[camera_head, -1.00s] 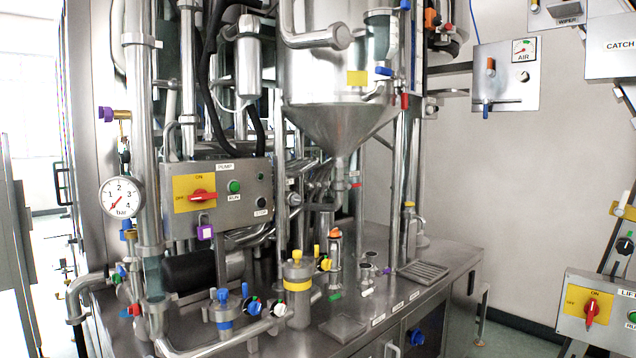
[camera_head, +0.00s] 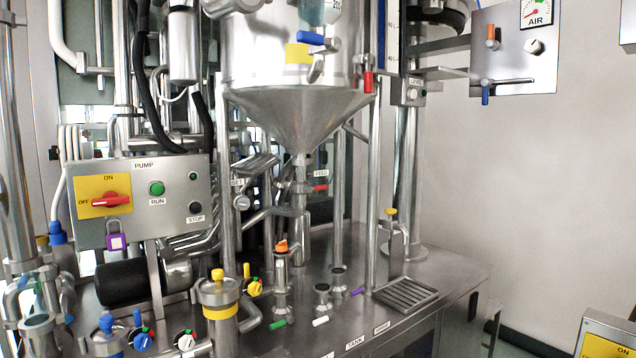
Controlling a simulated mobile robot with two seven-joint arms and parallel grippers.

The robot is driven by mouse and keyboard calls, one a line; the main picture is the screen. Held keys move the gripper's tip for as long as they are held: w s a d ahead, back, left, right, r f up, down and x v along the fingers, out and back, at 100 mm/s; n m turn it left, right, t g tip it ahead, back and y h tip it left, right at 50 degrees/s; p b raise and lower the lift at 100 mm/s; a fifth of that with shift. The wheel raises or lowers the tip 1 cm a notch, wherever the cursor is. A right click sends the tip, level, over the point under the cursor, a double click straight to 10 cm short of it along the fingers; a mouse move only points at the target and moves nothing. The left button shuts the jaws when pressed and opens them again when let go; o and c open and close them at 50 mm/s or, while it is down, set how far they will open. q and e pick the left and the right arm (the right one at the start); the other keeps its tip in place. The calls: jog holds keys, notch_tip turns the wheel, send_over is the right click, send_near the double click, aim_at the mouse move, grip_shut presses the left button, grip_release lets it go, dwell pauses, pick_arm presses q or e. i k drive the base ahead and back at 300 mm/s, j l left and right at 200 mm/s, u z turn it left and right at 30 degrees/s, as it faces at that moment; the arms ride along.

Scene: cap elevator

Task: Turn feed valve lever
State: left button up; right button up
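The feed valve has a red lever (camera_head: 320,187) below a small label that appears to read FEED. It sits on the vertical pipe (camera_head: 300,195) under the steel cone hopper (camera_head: 295,115), at the middle of the head view. The lever points out to the right and looks roughly level. Neither of my grippers is in view.
The PUMP box (camera_head: 150,195) with its red switch stands at the left. Capped canisters, including one with a yellow band (camera_head: 219,312), crowd the front of the steel table (camera_head: 450,270). Another red lever (camera_head: 368,83) hangs beside the hopper. The AIR panel (camera_head: 515,50) is on the right.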

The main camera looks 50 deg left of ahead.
aim_at(309, 189)
jog(key=i+u, duration=0.35)
jog(key=i+l+u, duration=0.1)
jog(key=i+u, duration=0.25)
jog(key=i+l+u, duration=0.15)
jog(key=u, duration=0.2)
jog(key=i+l+u, duration=0.1)
jog(key=u, duration=0.3)
jog(key=i+l+u, duration=0.15)
jog(key=u, duration=0.3)
jog(key=i+l+u, duration=0.15)
jog(key=u, duration=0.25)
